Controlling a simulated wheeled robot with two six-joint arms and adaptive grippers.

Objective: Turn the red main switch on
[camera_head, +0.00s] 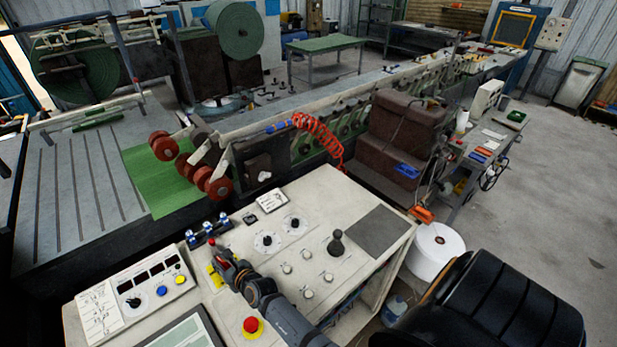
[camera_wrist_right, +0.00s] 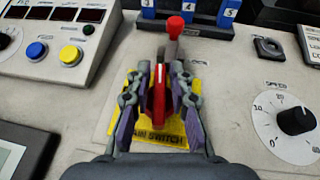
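The red main switch (camera_wrist_right: 158,98) is a red handle with a white mark on a yellow plate (camera_wrist_right: 172,141) lettered as a switch label. In the wrist view the handle points almost straight up the picture, away from me. My right gripper (camera_wrist_right: 160,85) is down at the plate, with one finger on each side of the handle. The fingers look closed in against it, though contact is partly hidden. In the head view my right gripper (camera_head: 222,262) covers most of the switch, and the yellow plate's edge (camera_head: 215,277) shows beside it. My left gripper is not in view.
A red-tipped lever (camera_wrist_right: 174,27) stands just beyond the switch. A button box (camera_head: 152,282) is to the left and a dial (camera_head: 267,241) to the right. A red emergency button (camera_head: 252,326) and black joystick (camera_head: 336,243) are on the same panel.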

